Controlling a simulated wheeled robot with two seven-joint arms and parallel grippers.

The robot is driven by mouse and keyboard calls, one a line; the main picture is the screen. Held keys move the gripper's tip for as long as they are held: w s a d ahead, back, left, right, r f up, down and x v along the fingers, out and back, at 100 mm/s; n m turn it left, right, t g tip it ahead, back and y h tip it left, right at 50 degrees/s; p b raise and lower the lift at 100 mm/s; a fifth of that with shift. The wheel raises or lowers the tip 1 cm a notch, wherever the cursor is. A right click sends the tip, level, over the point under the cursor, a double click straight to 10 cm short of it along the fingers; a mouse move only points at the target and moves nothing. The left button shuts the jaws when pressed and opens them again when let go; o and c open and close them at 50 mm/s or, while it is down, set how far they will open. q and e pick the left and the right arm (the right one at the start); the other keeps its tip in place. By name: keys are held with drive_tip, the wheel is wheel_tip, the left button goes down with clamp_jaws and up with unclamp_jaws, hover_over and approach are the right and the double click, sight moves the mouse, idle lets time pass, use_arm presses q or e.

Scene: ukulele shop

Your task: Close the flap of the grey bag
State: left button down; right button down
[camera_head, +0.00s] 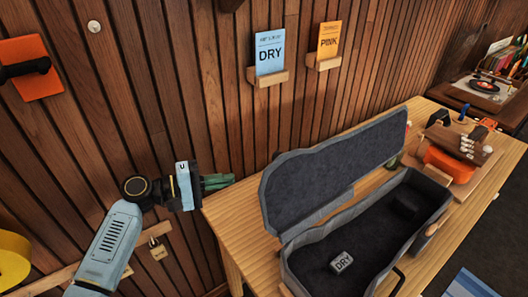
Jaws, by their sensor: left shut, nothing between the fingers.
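The grey bag (296,268) is a case lying on the wooden table in the head view. Its flap (330,170) stands raised along the far side, leaning back a little, with its dark lining showing. The inside is open to view and holds a small grey packet marked DRY (342,262). My left gripper (232,181) is shut and empty, to the left of the flap's left end and apart from it, near the table's back left corner. My right gripper is not in view.
The wooden table (235,226) has a narrow bare strip left of the bag. The slatted wall behind holds a blue DRY card (270,52) and an orange PINK card (329,40).

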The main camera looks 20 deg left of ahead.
use_arm(q)
wheel_tip(320, 180, up, 4)
drive_tip(key=w+a+n+t, duration=0.1)
drive_tip(key=w+a, duration=0.1)
drive_tip(key=w+d+r+p, duration=0.1)
drive_tip(key=w+d+p, duration=0.2)
drive_tip(key=d, duration=0.7)
drive_tip(key=shift+w+d+r+n+h+p, duration=0.3)
drive_tip(key=shift+w+d+h+p, duration=0.05)
drive_tip(key=shift+h+p, duration=0.05)
